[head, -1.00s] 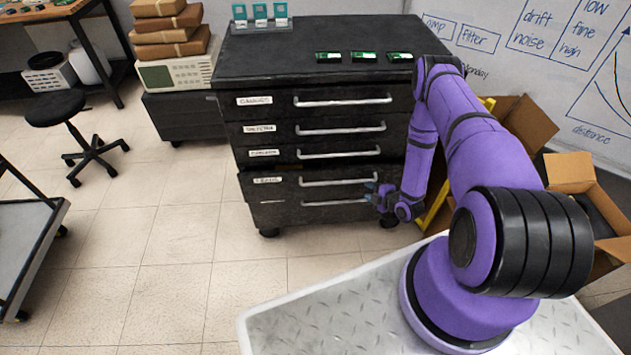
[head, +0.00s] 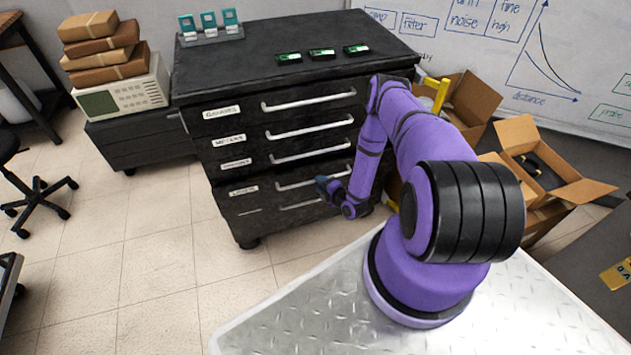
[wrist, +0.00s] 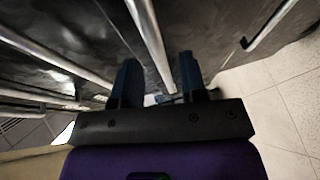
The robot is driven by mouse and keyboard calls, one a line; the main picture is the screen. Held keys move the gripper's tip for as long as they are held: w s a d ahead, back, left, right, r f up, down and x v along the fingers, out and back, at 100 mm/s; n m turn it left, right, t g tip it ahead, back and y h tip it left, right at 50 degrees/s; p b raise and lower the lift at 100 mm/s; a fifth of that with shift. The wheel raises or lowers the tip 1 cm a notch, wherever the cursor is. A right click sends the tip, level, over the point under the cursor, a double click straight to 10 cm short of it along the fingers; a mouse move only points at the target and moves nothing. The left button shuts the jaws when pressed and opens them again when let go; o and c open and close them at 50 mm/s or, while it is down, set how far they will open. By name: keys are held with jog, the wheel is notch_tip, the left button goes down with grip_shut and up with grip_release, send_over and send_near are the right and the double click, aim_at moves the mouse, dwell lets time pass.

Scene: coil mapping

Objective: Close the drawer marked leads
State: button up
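The black cabinet (head: 290,110) has labelled drawers with long silver handles. The lower drawer whose label seems to read leads (head: 243,190) has a front that appears to stand out slightly from the drawers above; how far is hard to tell. Its handle (head: 312,179) runs across the front. My gripper (head: 325,186) is low at the right part of this front, close to the handle, partly overlapping it. In the wrist view my gripper's (wrist: 158,72) two dark blue fingers are apart, with a silver handle bar (wrist: 148,35) showing between them. Contact cannot be told.
Green circuit boards (head: 321,54) and a teal-holder rack (head: 210,27) sit on the cabinet top. Open cardboard boxes (head: 555,165) stand to the right. A stool (head: 38,195) is at the left. The tiled floor (head: 155,270) before the cabinet is mostly clear.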

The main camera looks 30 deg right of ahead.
jog(key=shift+x, duration=1.6)
grip_shut()
